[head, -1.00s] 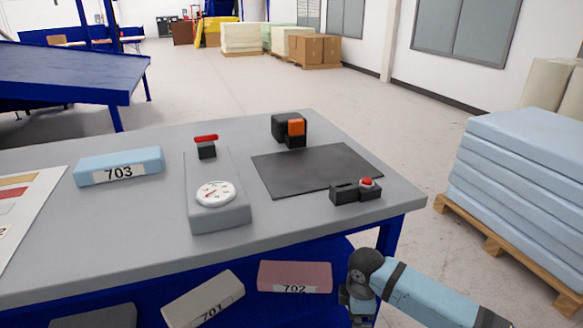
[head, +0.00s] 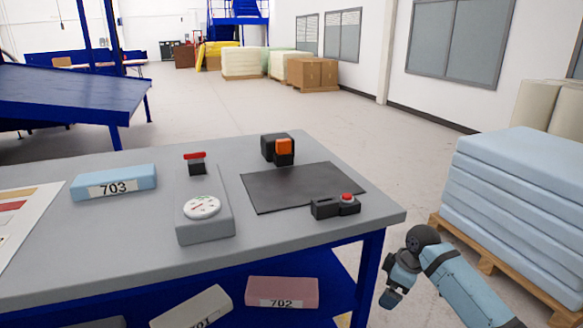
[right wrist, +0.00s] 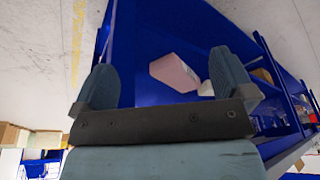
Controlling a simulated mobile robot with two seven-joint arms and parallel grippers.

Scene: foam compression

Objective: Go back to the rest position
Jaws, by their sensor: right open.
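My right gripper (head: 393,290) hangs beside the right end of the table, below the tabletop (head: 290,240) and apart from it. In the right wrist view its two fingers (right wrist: 168,78) are spread wide with nothing between them. The pink block marked 702 (head: 282,291) lies on the blue lower shelf and also shows beyond the fingers in the right wrist view (right wrist: 174,72). The light blue block marked 703 (head: 114,182) lies on the tabletop at the left. My left gripper is in neither view.
The tabletop holds a grey gauge device (head: 204,222), a dark mat (head: 300,187), a black and orange device (head: 278,149) and a red-button box (head: 336,206). A pale block (head: 194,308) lies on the shelf. A pallet of blue foam (head: 515,200) stands right of my arm.

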